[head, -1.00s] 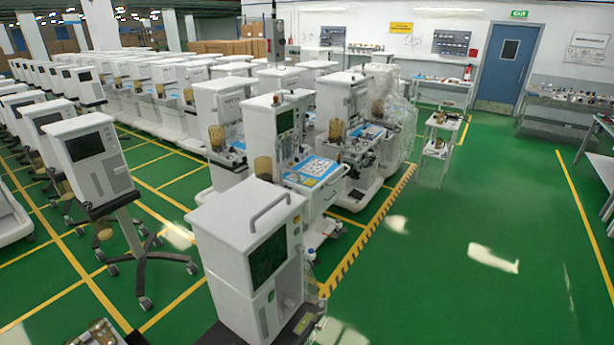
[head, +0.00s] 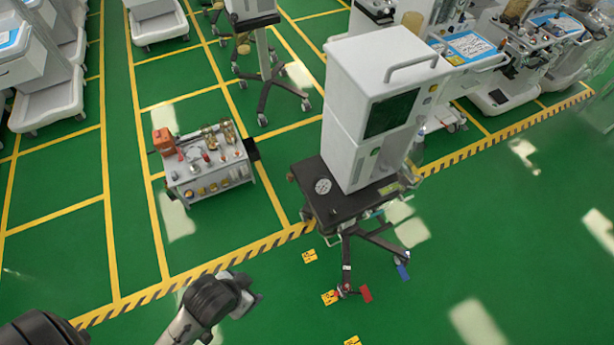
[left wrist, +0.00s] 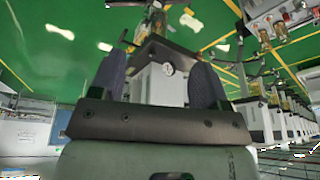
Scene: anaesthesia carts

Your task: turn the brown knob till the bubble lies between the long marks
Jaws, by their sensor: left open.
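A white machine (head: 375,110) with a dark screen stands on a black wheeled base (head: 345,208). A pale round dial (head: 323,186) is set in the base's top; it also shows in the left wrist view (left wrist: 168,69). A small brownish part (head: 291,175) sticks out at the base's left edge; it may be the knob. The bubble and long marks are too small to make out. My left gripper (head: 250,297) is low in the head view, left of and apart from the base. Its two fingers (left wrist: 159,66) are spread and empty in the left wrist view. My right gripper is not seen.
A small grey trolley (head: 215,184) with an orange box and several bottles stands left of the machine. Red (head: 366,293) and blue (head: 403,271) foot parts stick out below the base. White carts stand behind.

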